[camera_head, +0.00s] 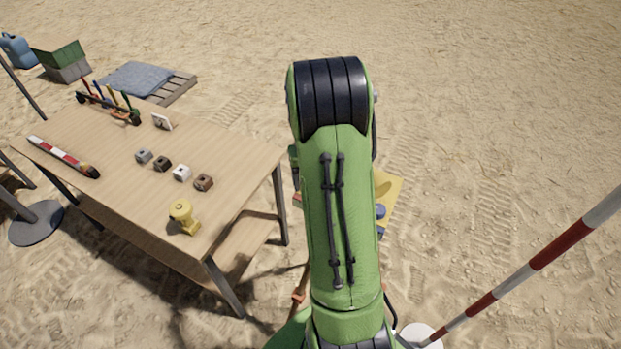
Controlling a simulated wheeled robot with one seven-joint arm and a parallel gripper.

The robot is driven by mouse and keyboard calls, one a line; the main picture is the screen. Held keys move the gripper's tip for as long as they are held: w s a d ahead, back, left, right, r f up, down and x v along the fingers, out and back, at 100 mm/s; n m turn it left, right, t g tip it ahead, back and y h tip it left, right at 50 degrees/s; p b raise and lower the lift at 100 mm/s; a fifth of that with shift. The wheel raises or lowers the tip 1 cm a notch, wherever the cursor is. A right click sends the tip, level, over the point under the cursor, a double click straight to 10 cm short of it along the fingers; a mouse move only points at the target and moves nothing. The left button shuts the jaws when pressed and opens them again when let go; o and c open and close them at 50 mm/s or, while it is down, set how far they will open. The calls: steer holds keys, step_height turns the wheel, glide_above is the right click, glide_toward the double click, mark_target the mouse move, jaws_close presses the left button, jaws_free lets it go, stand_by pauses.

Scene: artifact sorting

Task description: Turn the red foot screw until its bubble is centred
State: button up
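A yellow plate (392,186) with blue round parts (381,211) on it shows at the right edge of my green arm, and most of it is hidden behind the arm. A small orange-red piece (297,197) shows at the arm's left edge; I cannot tell whether it is the red foot screw. No bubble can be made out. My gripper is out of sight, hidden by my arm or outside the picture.
A wooden table (235,155) stands at left with a yellow instrument (184,216), several small blocks, a red-white rod (62,155) and a tool rack (108,108). A red-white pole (530,265) slants at lower right. Sand at upper right is clear.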

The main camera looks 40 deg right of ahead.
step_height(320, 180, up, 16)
steer(key=shift+p, duration=0.45)
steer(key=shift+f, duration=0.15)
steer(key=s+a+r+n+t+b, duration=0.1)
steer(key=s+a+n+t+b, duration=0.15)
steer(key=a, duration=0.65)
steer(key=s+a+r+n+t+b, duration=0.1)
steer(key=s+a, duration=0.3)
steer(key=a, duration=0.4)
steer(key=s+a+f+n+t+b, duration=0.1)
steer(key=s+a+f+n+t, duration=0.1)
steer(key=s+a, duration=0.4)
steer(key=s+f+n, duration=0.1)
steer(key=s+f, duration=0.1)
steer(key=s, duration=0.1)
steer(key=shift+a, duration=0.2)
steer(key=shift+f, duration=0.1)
